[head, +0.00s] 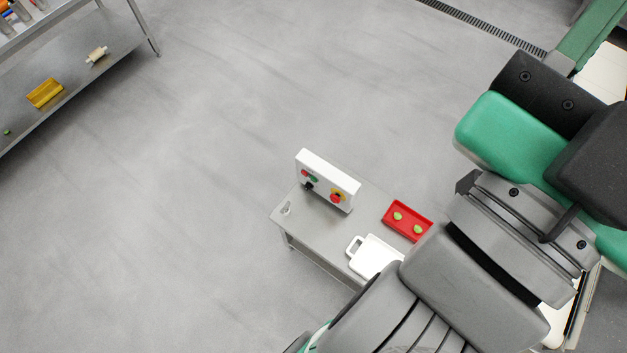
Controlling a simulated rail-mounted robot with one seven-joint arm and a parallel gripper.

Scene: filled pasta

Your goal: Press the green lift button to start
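The green lift button (313,179) is a small green spot on the upright white control panel (347,184). The panel stands at the back left of a small grey metal table (325,231). A red button sits close to the green one, with a dark knob below them. A larger red button on a yellow base (337,196) is at the panel's right end. My arm fills the right and lower right of the head view, beside and over the table's right part. My gripper is not visible, so its state and its distance to the button are hidden.
A red tray (393,229) with two green pieces and a white board (367,262) with a handle lie on the table, close to my arm. A metal shelf (120,45) with a yellow item stands upper left. The floor between is clear.

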